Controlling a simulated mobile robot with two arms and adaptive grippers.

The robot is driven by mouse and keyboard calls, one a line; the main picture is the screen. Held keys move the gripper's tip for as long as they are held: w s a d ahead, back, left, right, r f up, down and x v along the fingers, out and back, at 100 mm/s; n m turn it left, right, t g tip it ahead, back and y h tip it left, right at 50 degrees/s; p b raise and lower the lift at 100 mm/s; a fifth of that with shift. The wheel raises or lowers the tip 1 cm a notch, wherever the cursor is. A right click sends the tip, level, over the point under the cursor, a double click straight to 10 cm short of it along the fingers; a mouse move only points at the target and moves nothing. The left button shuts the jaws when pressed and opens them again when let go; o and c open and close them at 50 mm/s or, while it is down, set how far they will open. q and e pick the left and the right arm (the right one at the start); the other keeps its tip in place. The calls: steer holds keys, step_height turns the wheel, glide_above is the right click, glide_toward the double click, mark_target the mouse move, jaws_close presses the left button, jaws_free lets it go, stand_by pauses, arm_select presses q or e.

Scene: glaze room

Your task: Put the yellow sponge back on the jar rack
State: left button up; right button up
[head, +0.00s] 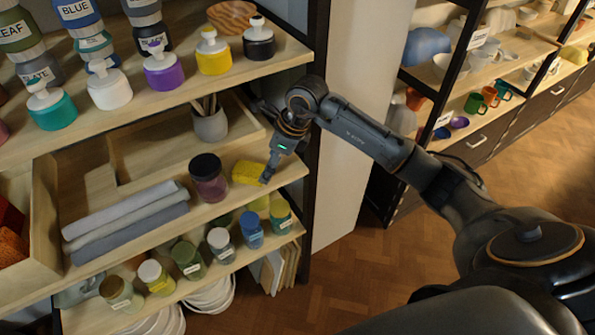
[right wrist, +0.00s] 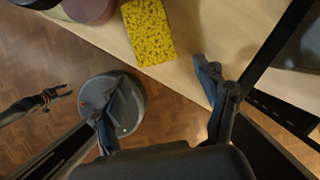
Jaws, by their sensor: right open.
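The yellow sponge (head: 247,173) lies on the middle shelf, right of a dark-lidded purple jar (head: 208,178). It also shows at the top of the right wrist view (right wrist: 148,32), near the shelf edge. My right gripper (head: 266,178) is at the sponge's right end in the head view. In the right wrist view its fingers (right wrist: 150,88) are spread, with the sponge ahead of them and nothing between them. The lower shelf (head: 205,284), with a row of labelled jars, looks like the jar rack. My left gripper (right wrist: 62,93) is small at the left of the right wrist view; its jaw state is unclear.
Rolled grey towels (head: 125,222) lie left of the purple jar. A cup of tools (head: 210,122) stands behind. Paint bottles line the upper shelf (head: 120,122) overhead. A dark post (head: 318,110) stands close to my right arm. Open wooden floor (head: 350,275) lies in front.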

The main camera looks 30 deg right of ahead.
steer(key=s+d+b, duration=0.2)
steer(key=s+d, duration=0.3)
steer(key=shift+d, duration=0.2)
stand_by(0.3)
